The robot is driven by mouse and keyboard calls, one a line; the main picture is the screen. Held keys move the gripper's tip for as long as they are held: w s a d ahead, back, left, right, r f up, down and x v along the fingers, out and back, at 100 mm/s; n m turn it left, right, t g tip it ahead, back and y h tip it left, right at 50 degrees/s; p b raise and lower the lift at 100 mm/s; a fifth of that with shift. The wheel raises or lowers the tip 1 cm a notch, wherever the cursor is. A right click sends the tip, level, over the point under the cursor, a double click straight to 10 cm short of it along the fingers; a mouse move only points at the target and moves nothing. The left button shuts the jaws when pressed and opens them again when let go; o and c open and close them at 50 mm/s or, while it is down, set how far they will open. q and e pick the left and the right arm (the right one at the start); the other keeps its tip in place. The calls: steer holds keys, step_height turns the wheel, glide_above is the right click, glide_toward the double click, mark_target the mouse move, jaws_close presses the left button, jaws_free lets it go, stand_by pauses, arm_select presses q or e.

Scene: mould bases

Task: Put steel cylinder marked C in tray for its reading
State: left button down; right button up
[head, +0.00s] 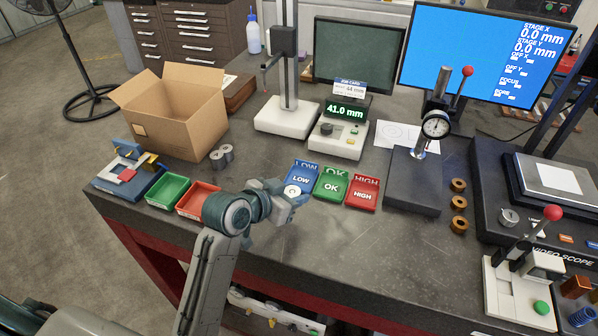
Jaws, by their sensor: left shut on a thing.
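My left gripper (290,202) is at the near edge of the blue LOW tray (304,176). It is shut on a small steel cylinder (292,190) whose pale round top shows over the tray's front left part. The mark on that top is too small to read, and I cannot tell whether the cylinder touches the tray floor. The green OK tray (331,187) and the red HIGH tray (362,193) stand to the right of LOW. The gauge display (346,110) reads 41.0 mm; the job card (348,88) above seems to say 44 mm. My right gripper is not in view.
Green (167,191) and red (194,204) bins lie left of my arm. A height gauge (288,115) and a dial gauge stand (412,180) rise behind and right.

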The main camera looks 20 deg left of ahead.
arm_select(q)
steer(key=w+p, duration=0.1)
steer(key=w, duration=0.3)
steer(key=w+a+p, duration=0.1)
steer(key=w, duration=0.3)
steer(key=w+f+p, duration=0.1)
steer(key=w, duration=0.2)
steer(key=shift+w+a, duration=0.3)
steer(key=shift+w, duration=0.35)
steer(key=shift+w+a+f+p, duration=0.1)
steer(key=shift+f+p, duration=0.1)
steer(key=shift+p, duration=0.2)
step_height(320, 180, down, 2)
steer(key=shift+f+p, duration=0.1)
steer(key=shift+p, duration=0.6)
steer(key=shift+f, duration=0.65)
steer(key=c, duration=1.2)
jaws_free()
steer(key=shift+f, duration=0.1)
